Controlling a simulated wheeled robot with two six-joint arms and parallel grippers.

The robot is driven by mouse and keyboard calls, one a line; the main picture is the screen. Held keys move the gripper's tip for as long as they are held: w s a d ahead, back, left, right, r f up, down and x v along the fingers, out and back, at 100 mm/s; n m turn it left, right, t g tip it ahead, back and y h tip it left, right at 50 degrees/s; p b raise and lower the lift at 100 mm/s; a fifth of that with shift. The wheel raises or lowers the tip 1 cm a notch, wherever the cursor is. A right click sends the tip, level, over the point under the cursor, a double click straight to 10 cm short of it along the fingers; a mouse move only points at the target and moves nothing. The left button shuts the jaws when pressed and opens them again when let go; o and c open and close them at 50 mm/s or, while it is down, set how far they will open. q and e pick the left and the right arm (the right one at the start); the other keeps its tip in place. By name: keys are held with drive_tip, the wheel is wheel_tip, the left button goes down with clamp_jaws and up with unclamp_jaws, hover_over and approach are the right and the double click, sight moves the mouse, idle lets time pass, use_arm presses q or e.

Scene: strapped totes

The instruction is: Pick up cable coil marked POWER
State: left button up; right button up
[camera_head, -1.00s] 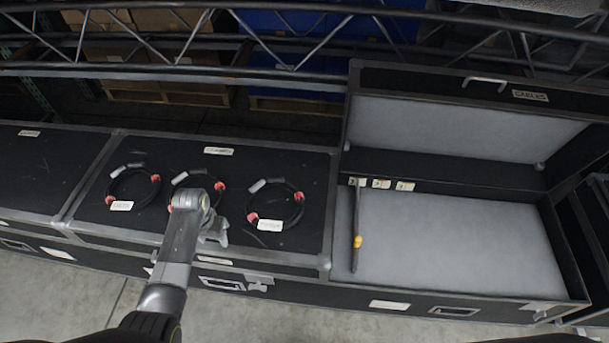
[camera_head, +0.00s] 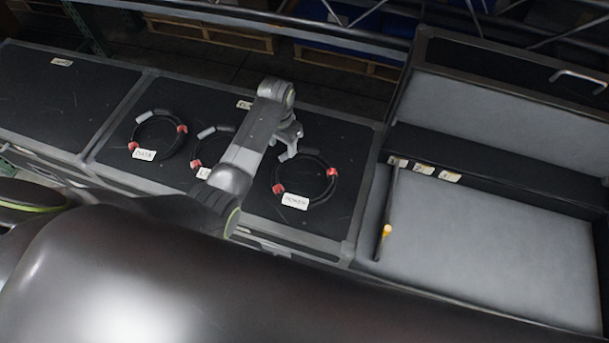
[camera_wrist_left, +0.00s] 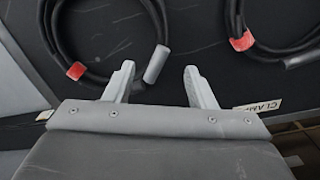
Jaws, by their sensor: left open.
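The cable coil marked POWER (camera_head: 329,188) lies flat on the black case lid, rightmost of three coils. It is black with red bands, a grey end and a white label (camera_head: 295,201). My left gripper (camera_head: 290,142) is open and empty over the coil's far left side. In the left wrist view its two fingers (camera_wrist_left: 160,86) are apart, with the coil's grey end (camera_wrist_left: 156,64) near them and part of the coil (camera_wrist_left: 154,18) at upper left. I cannot tell the height between fingers and lid. My right gripper is not in view.
The middle coil (camera_head: 197,163), partly hidden by my left arm, and the DATA coil (camera_head: 183,130) lie to the left. An open, grey-lined case (camera_head: 470,240) stands right, with a thin dark rod with a yellow part (camera_head: 386,231) and small labels at its edge.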

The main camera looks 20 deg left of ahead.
sight(283, 159)
use_arm(q)
drive_tip(key=shift+f, duration=0.9)
drive_tip(key=shift+s+f, duration=0.15)
drive_tip(key=shift+f, duration=0.75)
drive_tip(key=shift+s+f, duration=0.2)
drive_tip(key=shift+f, duration=0.75)
drive_tip(key=shift+s+f, duration=0.15)
drive_tip(key=shift+f, duration=0.75)
clamp_jaws()
